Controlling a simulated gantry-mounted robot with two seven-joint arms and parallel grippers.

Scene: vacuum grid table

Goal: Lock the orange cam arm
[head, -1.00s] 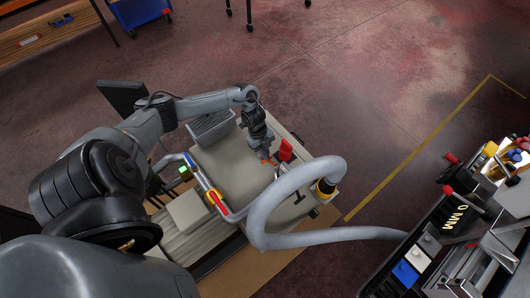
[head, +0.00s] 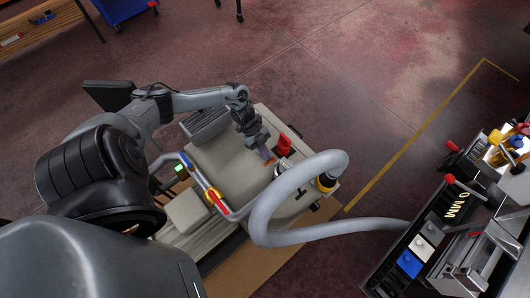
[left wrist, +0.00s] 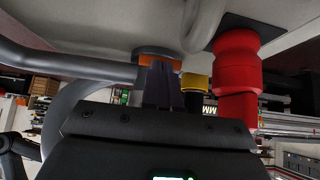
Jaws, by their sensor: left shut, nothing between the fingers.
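The orange cam arm (head: 270,161) is a small orange piece on the grey vacuum table (head: 228,158), beside a red fitting (head: 284,146). In the left wrist view, its orange part (left wrist: 176,65) shows behind my fingers, below a grey round piece (left wrist: 154,52). My left gripper (head: 266,153) is right at the cam arm, its dark fingers pointing down at it. In the left wrist view the fingers (left wrist: 163,84) are together with nothing between them. They overlap the orange part, so I cannot tell whether they touch it. My right gripper is not in view.
A bent rail with a red-and-yellow grip (head: 216,200) runs along the table's front. A tool bench (head: 440,230) stands at right; floor lies between.

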